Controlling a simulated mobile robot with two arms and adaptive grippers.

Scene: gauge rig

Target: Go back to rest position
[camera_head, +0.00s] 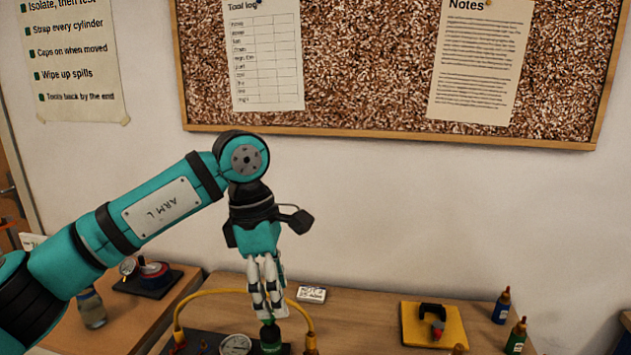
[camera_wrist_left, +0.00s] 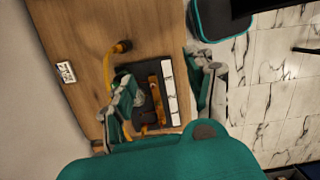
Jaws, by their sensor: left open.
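My left gripper (camera_head: 267,311) points straight down over the gauge rig on the table. Its pale fingertips are just above or beside a dark green part (camera_head: 271,338) of the rig; I cannot tell whether they touch. In the left wrist view, the left gripper (camera_wrist_left: 163,98) has its fingers spread wide apart, with the rig's dark base (camera_wrist_left: 146,105) and brass pipework (camera_wrist_left: 157,95) showing between them. Nothing is held. The rig has a yellow hose (camera_head: 213,292) and a round white gauge (camera_head: 235,345). My right gripper is in neither view.
A yellow tray (camera_head: 452,325) with a black and red item lies right of the rig. Small bottles (camera_head: 502,306) stand beyond it. A white label block (camera_head: 311,294) lies behind the rig. A glass jar (camera_head: 91,309) stands at left. The wall and corkboard (camera_head: 370,60) are behind.

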